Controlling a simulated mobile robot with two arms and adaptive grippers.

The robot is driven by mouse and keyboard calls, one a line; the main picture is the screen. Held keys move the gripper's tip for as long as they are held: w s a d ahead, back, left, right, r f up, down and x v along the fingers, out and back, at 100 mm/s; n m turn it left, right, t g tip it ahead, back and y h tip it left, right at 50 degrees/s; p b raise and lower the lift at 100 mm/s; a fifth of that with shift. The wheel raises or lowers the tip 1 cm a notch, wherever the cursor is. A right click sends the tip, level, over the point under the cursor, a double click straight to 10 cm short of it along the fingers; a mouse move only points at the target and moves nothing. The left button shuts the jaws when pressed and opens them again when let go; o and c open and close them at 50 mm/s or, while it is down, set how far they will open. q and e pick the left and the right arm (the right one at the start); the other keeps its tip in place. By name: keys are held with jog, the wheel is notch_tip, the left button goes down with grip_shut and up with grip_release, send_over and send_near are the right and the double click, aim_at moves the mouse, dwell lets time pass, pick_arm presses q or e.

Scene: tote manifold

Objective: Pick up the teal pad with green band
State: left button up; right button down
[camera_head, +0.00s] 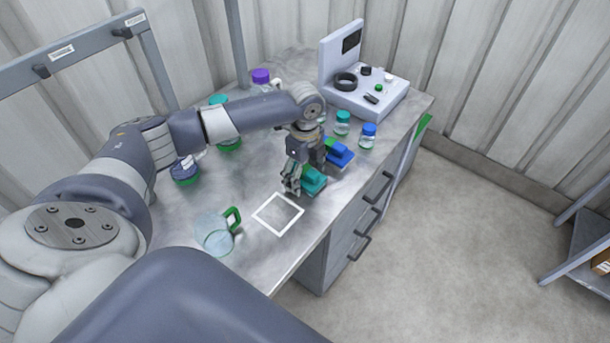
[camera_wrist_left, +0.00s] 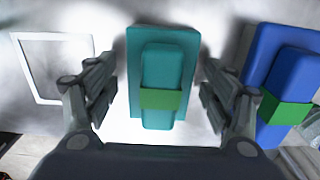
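The teal pad with green band (camera_head: 315,182) lies on the metal table, near the edge above the drawers. In the left wrist view the teal pad (camera_wrist_left: 163,50) sits between the fingers, with its green band (camera_wrist_left: 161,99) across the raised middle block. My left gripper (camera_head: 299,185) is just over the pad. In the left wrist view the left gripper (camera_wrist_left: 160,95) is open, one finger on each side of the pad, with a visible gap on both sides. The arm hides part of the pad in the head view. My right gripper is not in view.
A blue pad with a green band (camera_head: 340,152) lies close beside the teal one; it also shows in the wrist view (camera_wrist_left: 265,55). A white square outline (camera_head: 262,215) marks bare table. A clear mug with green handle (camera_head: 213,236), small jars (camera_head: 367,136) and a white device (camera_head: 370,98) stand around.

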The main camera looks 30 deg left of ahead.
aim_at(305, 170)
pick_arm(q)
jog(key=c, duration=0.9)
jog(key=shift+o, duration=0.2)
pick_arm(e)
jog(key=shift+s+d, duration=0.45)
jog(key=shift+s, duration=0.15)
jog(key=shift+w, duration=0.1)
pick_arm(q)
jog(key=shift+r, duration=0.15)
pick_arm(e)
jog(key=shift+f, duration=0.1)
